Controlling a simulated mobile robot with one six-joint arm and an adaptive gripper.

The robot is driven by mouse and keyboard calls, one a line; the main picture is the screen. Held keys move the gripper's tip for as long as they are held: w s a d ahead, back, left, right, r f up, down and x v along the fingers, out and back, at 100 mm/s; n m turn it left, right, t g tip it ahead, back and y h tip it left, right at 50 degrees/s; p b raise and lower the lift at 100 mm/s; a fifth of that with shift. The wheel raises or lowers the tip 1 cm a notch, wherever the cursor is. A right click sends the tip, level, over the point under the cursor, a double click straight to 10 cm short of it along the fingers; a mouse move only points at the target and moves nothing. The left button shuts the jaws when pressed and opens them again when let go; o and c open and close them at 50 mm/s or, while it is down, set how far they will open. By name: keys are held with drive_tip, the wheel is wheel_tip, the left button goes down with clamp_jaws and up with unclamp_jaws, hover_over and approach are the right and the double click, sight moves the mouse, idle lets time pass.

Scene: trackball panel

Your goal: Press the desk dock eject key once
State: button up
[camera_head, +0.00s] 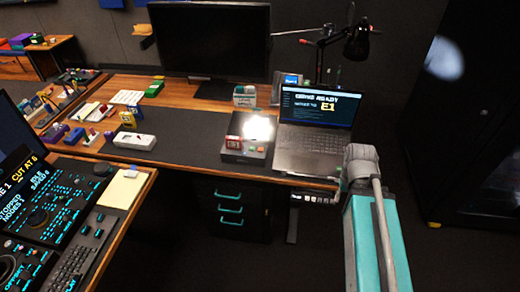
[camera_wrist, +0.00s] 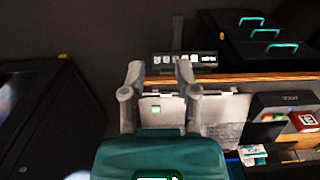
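A dark dock box (camera_head: 243,153) sits on the desk left of the laptop, with small red and green keys (camera_head: 257,149) on its front and a bright glare on top. I cannot read which key is eject. In the wrist view the dock (camera_wrist: 284,101) is at the right, with the red block (camera_wrist: 306,122) and the small keys (camera_wrist: 271,117). My gripper (camera_wrist: 160,72) has its two fingers apart and nothing between them; it is left of the dock in that view. In the head view its fingers cannot be made out.
The laptop (camera_head: 312,138) shows "DRIVE READY" and E1. A lamp (camera_head: 357,42) and a monitor (camera_head: 212,40) stand behind. A strip of marked keys (camera_head: 315,199) hangs below the desk edge, also in the wrist view (camera_wrist: 185,62). A drawer unit (camera_head: 230,208) is below.

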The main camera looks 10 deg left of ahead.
clamp_jaws()
idle(1.2)
